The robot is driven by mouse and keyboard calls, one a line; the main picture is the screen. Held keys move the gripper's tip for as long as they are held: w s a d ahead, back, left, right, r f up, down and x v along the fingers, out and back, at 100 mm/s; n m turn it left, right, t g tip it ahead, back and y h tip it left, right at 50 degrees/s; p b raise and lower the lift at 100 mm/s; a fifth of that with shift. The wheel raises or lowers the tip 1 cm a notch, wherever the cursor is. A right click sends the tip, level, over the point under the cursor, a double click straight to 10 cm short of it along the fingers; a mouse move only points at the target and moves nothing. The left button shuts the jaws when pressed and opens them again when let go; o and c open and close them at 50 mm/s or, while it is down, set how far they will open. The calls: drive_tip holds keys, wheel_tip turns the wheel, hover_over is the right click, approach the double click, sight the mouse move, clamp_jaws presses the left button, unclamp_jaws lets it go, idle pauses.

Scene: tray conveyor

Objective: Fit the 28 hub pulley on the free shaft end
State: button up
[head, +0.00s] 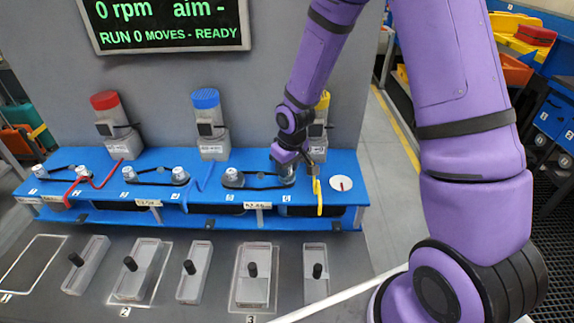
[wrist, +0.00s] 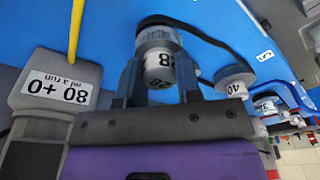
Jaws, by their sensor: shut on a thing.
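The 28 hub pulley (wrist: 158,62) is grey with a pale hub marked 28. In the wrist view it is between the two fingers of my gripper (wrist: 158,82), which is shut on its hub. A black belt (wrist: 205,36) runs from around this pulley's wider part to a pulley marked 40 (wrist: 235,84). In the head view my gripper (head: 289,166) is low over the right part of the blue deck, with the grey pulley (head: 287,177) below it. The shaft under the pulley is hidden, so I cannot tell how far it is seated.
The blue deck (head: 160,165) carries more belted pulleys to the left and a round white dial (head: 341,184) to the right. Red, blue and yellow-capped feeders (head: 207,122) stand behind. A yellow strip (head: 318,198) is close to my gripper. Lever slots (head: 252,275) line the front.

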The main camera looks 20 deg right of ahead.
sight(291, 176)
drive_tip(key=shift+f, duration=1)
drive_tip(key=o, duration=1)
drive_tip(key=shift+r, duration=0.1)
drive_tip(key=r, duration=0.3)
drive_tip(key=s+r, duration=0.1)
drive_tip(key=r, duration=0.6)
drive_tip(key=shift+s+d+r, duration=0.25)
drive_tip(key=shift+d, duration=0.05)
